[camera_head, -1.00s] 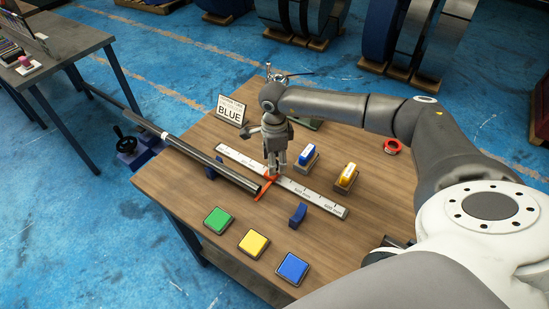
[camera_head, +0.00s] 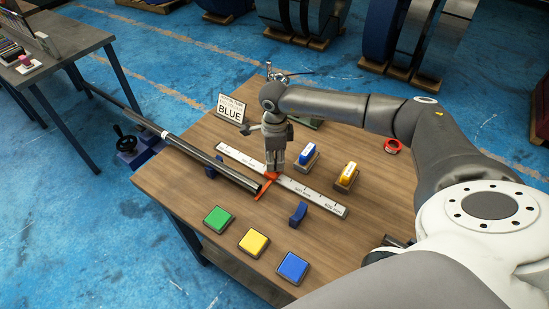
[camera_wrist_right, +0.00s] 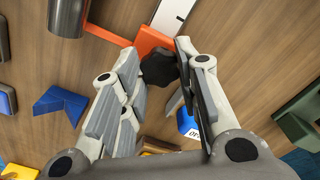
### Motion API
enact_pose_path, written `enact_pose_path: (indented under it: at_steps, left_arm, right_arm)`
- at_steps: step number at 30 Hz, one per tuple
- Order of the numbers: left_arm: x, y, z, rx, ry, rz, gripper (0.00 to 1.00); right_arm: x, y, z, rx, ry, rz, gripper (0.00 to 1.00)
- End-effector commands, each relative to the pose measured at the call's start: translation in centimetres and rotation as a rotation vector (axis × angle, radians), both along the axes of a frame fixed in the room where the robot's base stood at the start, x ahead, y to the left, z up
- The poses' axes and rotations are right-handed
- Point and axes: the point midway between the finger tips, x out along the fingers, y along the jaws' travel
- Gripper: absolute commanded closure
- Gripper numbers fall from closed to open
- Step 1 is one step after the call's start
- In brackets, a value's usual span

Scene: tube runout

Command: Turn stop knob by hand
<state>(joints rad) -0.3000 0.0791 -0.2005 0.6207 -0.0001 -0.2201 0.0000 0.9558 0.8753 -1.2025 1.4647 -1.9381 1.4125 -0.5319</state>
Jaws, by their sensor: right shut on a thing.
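The stop knob is a dark lobed knob (camera_wrist_right: 158,68) on the orange stop (camera_wrist_right: 146,42) in the right wrist view. In the head view the orange stop (camera_head: 262,190) sits at the white ruler, beside the end of the dark tube (camera_head: 215,167). My right gripper (camera_head: 273,171) points straight down over the stop and hides the knob there. In the wrist view the right gripper (camera_wrist_right: 159,75) has its fingertips on both sides of the knob, shut on it. My left gripper is not in view.
The ruler (camera_head: 315,196) runs across the wooden table (camera_head: 170,190). Green (camera_head: 217,220), yellow (camera_head: 254,243) and blue (camera_head: 292,268) pads lie along the front edge. A blue stamp (camera_head: 307,153) and a yellow stamp (camera_head: 347,175) stand right of the gripper.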

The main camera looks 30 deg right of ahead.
Motion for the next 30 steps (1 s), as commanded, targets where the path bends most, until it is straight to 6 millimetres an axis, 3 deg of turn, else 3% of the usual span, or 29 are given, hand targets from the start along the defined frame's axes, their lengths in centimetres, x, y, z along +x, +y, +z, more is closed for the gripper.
enact_pose_path:
  at_steps: [2, 3, 8, 19, 30]
  left_arm:
    - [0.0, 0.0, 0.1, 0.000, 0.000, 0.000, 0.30]
    - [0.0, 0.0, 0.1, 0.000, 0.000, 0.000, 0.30]
    - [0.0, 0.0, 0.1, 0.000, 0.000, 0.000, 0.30]
    - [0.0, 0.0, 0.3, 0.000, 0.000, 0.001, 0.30]
    - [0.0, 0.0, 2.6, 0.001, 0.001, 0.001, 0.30]
  right_arm:
    - [0.0, 0.0, 0.0, 0.000, 0.000, -0.101, 0.87]
    - [0.0, 0.0, 0.0, -0.001, -0.001, -0.135, 0.69]
    - [0.0, 0.0, 0.0, -0.001, -0.001, -0.126, 0.49]
    - [0.0, 0.0, 0.3, -0.001, -0.001, -0.124, 0.49]
    - [0.0, 0.0, 3.8, 0.001, 0.000, -0.124, 0.49]
